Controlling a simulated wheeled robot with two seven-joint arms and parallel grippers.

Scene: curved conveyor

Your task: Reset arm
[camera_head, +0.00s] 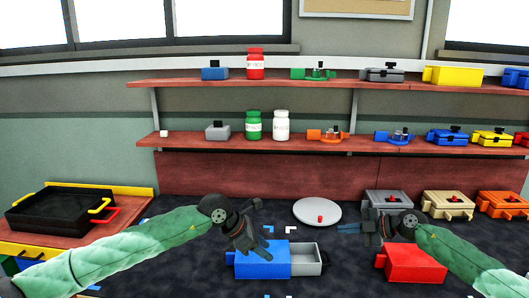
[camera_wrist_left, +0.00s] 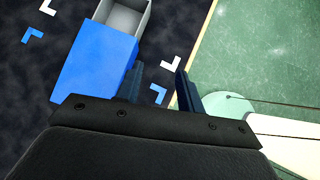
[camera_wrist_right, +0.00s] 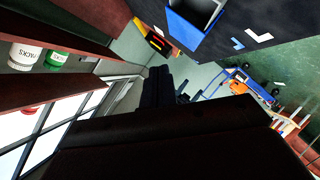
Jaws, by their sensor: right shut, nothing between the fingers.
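My left gripper (camera_head: 264,215) is open and empty, above and behind the blue box (camera_head: 260,260). In the left wrist view its two fingers (camera_wrist_left: 160,85) stand apart, with the blue box (camera_wrist_left: 92,65) beyond them. My right gripper (camera_head: 345,228) is shut and empty, held in the air behind the red box (camera_head: 415,264) and pointing left. In the right wrist view its fingers (camera_wrist_right: 158,88) are together. The blue box has a grey drawer (camera_head: 308,258) pulled out to the right.
A white round plate (camera_head: 303,212) with a small red piece lies behind the grippers. A black tray (camera_head: 60,210) stands at left. Beige and orange boxes (camera_head: 446,204) stand at right. Shelves (camera_head: 200,140) with bottles and boxes span the back.

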